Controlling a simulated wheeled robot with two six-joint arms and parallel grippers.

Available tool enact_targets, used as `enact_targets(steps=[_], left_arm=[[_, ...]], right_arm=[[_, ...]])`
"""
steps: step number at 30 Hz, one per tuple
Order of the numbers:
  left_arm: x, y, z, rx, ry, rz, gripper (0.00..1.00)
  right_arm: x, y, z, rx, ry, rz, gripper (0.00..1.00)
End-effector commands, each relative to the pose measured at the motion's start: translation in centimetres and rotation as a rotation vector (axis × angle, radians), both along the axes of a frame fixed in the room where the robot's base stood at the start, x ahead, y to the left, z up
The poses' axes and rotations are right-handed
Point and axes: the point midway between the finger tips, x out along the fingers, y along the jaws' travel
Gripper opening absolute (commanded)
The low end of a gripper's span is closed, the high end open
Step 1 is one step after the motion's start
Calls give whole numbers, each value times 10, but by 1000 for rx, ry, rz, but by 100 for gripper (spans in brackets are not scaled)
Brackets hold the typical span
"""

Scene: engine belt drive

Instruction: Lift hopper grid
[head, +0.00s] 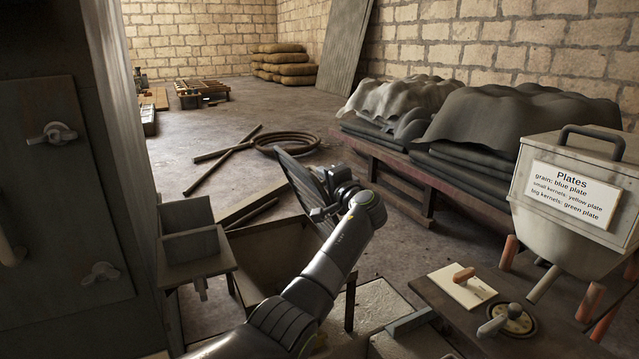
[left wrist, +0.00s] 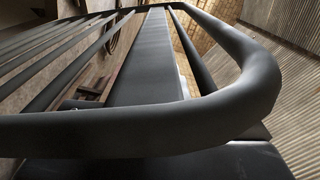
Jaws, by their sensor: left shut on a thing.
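The hopper grid (head: 300,180) is a dark barred frame in the head view, tilted steeply above the hopper (head: 258,240). My left gripper (head: 328,208) is shut on the grid's edge, on its right side. Part of the grid is hidden behind my gripper. In the left wrist view the grid's thick rounded rim (left wrist: 150,128) crosses close to the camera, with thin parallel bars (left wrist: 75,62) behind it. The hopper is an open box with sloping brown inner walls, partly hidden by my left arm. My right gripper is not in view.
A small open metal box (head: 187,238) stands left of the hopper, beside a tall grey cabinet (head: 62,190). Poles and a coiled hose (head: 287,143) lie on the floor behind.

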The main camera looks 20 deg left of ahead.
Motion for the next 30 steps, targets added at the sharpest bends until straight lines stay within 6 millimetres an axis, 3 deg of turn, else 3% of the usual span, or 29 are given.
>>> enact_targets(steps=[15,16,21,30], left_arm=[[2,-1,4,14,9,-1,0],[2,-1,4,14,9,-1,16],[2,-1,2,12,11,-1,36],[1,-3,1,11,13,-1,36]], right_arm=[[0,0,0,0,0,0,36],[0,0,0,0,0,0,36],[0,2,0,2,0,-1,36],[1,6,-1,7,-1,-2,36]])
